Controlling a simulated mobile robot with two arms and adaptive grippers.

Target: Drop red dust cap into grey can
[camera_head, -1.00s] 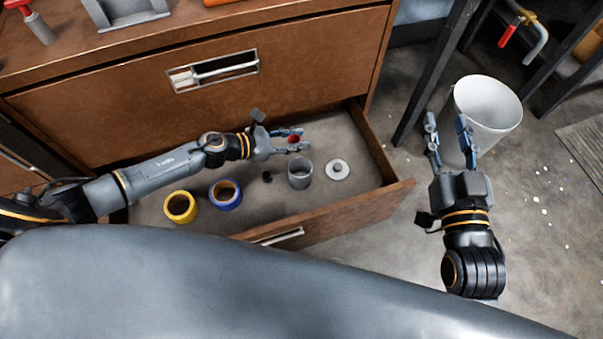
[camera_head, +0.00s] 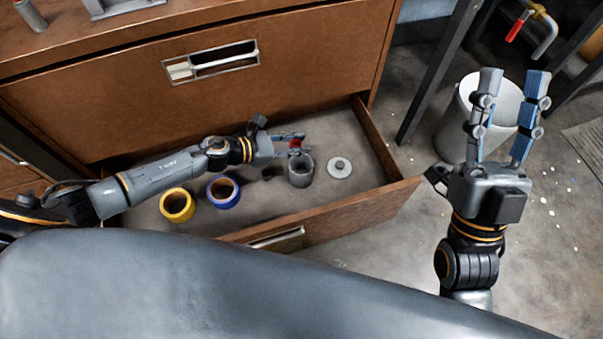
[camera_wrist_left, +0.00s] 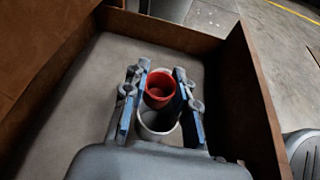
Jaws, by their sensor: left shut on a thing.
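The red dust cap (camera_wrist_left: 160,88) is held between the fingers of my left gripper (camera_wrist_left: 160,92), which is shut on it. In the head view the cap (camera_head: 296,142) shows at the fingertips of my left gripper (camera_head: 290,145). The grey can (camera_head: 301,171) stands upright in the open drawer, just below the cap in the picture. In the left wrist view the can (camera_wrist_left: 158,130) shows behind the cap, its rim partly covered by it. I cannot tell the height between cap and can. My right gripper (camera_head: 510,110) is open and empty, in front of the white bin.
In the drawer (camera_head: 372,200) lie a yellow tape roll (camera_head: 177,206), a blue tape roll (camera_head: 223,192), a small black piece (camera_head: 267,174) and a round grey lid (camera_head: 340,167). A white bin (camera_head: 459,130) stands on the floor at right. The drawer walls surround my left gripper.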

